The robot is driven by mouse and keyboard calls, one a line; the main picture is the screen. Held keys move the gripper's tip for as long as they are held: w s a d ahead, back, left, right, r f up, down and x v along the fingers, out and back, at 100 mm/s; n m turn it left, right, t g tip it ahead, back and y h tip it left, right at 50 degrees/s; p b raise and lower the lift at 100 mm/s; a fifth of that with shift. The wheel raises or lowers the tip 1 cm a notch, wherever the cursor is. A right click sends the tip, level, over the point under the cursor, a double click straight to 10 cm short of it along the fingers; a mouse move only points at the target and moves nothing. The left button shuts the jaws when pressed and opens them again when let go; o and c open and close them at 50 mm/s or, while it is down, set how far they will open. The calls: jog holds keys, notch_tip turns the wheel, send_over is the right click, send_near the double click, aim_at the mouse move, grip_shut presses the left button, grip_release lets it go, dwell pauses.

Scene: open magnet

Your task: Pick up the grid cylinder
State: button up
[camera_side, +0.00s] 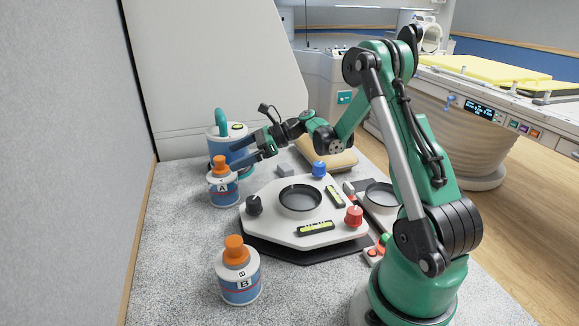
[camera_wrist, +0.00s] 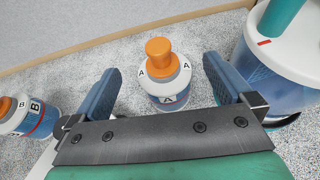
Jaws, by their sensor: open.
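I cannot tell which thing is the grid cylinder; no grid marking shows clearly. Bottle A (camera_side: 223,188), white and blue with an orange cap, stands upright on the speckled table. It also shows in the wrist view (camera_wrist: 168,88), between and apart from the two blue fingers. My gripper (camera_side: 236,156) is open and empty beside and a little above bottle A; its fingers also show in the wrist view (camera_wrist: 160,68). Bottle B (camera_side: 238,280), alike, stands nearer the side camera and at the left of the wrist view (camera_wrist: 28,117). A large blue canister (camera_side: 217,147) with a white lid and green handle stands behind bottle A.
A white octagonal plate (camera_side: 270,226) with a round dish (camera_side: 300,198), knobs and levels lies right of bottle A. A small grey block (camera_side: 285,170) is behind it. A second round dish (camera_side: 381,195) lies further right. The table between the bottles is clear.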

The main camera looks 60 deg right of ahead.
aim_at(220, 180)
notch_tip(220, 180, down, 4)
jog(key=shift+r, duration=0.25)
jog(key=shift+w+a+f, duration=0.15)
jog(key=shift+f, duration=0.15)
jog(key=shift+x, duration=2.65)
jog(key=c, duration=1.3)
